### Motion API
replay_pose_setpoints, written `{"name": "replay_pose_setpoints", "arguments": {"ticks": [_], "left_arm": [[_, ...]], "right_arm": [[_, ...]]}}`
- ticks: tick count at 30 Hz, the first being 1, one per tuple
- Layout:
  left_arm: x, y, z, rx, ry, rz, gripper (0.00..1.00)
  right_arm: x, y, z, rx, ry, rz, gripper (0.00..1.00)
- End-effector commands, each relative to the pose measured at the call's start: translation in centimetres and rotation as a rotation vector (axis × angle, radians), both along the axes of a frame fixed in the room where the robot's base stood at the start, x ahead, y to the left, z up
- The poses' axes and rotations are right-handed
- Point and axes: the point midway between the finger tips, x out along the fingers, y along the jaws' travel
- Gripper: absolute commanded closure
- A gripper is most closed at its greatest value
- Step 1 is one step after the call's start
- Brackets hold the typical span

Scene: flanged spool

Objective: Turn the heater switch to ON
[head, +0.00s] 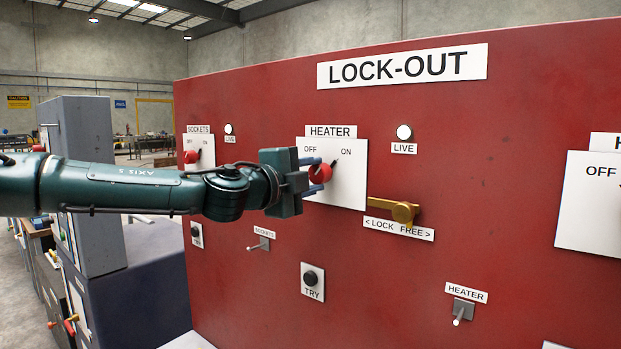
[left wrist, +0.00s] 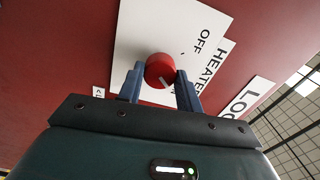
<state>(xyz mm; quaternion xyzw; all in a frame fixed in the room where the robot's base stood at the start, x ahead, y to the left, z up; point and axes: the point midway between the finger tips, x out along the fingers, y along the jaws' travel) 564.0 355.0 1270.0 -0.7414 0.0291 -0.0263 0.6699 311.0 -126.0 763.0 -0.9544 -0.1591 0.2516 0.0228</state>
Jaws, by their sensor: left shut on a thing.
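The heater switch is a red round knob (head: 320,173) on a white plate (head: 349,190) marked HEATER, OFF and ON, set on a red LOCK-OUT panel. My left gripper (head: 313,176) is at the knob, its blue fingers shut on it from two sides. In the left wrist view the knob (left wrist: 159,69) sits between the fingertips. A white line on its face points toward the ON lettering, which a finger partly hides. OFF shows clear in both views. My right gripper is in neither view.
A brass lever (head: 403,212) above the LOCK FREE label is right of the plate. A HEATER toggle (head: 461,311) and a TRY button (head: 311,279) are below. A SOCKETS plate (head: 206,152) is left. A white LIVE lamp (head: 404,132) is upper right.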

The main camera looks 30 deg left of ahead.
Motion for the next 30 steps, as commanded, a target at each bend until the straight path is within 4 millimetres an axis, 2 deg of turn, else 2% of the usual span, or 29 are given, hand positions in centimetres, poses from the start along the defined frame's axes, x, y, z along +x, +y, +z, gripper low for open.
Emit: {"name": "replay_pose_setpoints", "arguments": {"ticks": [17,18,25,30], "left_arm": [[0.01,0.03,0.12,0.032,-0.005,0.001,0.88],[0.01,0.03,0.12,0.033,-0.005,0.001,0.62],[0.00,0.02,0.07,0.030,-0.003,0.000,0.43],[0.00,0.00,0.04,0.029,-0.003,0.000,0.43]], "right_arm": [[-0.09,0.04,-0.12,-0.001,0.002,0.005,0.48],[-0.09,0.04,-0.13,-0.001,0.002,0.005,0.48],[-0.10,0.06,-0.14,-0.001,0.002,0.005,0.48],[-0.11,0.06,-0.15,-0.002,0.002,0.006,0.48]]}}
